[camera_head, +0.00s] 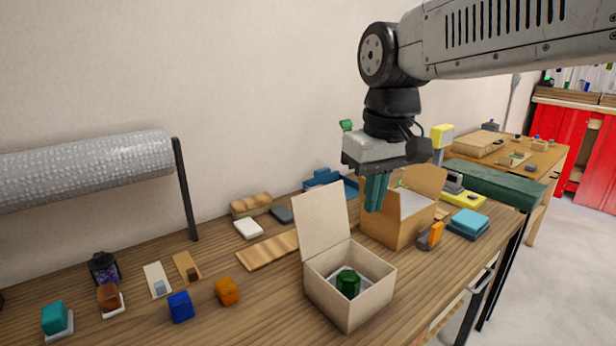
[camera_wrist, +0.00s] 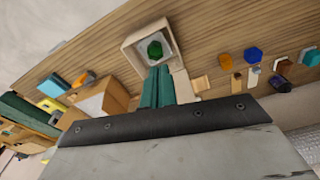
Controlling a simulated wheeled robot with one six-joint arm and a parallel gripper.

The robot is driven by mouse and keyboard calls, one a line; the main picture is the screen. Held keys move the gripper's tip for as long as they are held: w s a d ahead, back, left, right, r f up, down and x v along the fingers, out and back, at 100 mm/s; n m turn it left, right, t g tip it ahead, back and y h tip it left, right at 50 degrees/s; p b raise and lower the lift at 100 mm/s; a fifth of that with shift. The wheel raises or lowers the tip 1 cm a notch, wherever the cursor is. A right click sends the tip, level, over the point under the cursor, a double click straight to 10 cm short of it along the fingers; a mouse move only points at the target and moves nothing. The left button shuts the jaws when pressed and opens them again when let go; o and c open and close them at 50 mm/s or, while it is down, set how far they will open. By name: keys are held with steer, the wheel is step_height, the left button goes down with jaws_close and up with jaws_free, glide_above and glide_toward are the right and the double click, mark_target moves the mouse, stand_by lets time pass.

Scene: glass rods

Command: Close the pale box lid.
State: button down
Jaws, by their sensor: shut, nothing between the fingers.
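The pale box (camera_head: 335,302) stands open on the wooden table, with a dark green object (camera_head: 348,283) inside. Its pale lid (camera_head: 322,212) stands up from the back edge, leaning slightly back. In the wrist view the pale box (camera_wrist: 130,58) is at the top centre with the green object (camera_wrist: 155,49) in it, and the lid (camera_wrist: 183,85) shows edge-on beside the fingers. My gripper (camera_head: 375,208) is shut and empty, fingers pointing down. It is above and to the right of the lid in the head view, in front of the cardboard box. Its green fingers (camera_wrist: 158,72) also show in the wrist view.
An open brown cardboard box (camera_head: 395,222) stands just behind the pale box. An orange block (camera_head: 227,291) and a blue block (camera_head: 181,306) lie to the left. A roll of bubble wrap (camera_head: 90,168) hangs at the far left.

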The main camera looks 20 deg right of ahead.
steer(key=w+a+r+n, duration=0.1)
steer(key=w+a, duration=0.1)
steer(key=w, duration=1.2)
steer(key=w+a+r+n, duration=0.1)
steer(key=w+a, duration=0.1)
steer(key=w, duration=1.1)
step_height(320, 180, down, 9)
steer(key=s+d, duration=0.1)
steer(key=s, duration=0.1)
steer(key=shift+s+d, duration=0.2)
steer(key=shift+s, duration=0.05)
steer(key=shift+d, duration=0.1)
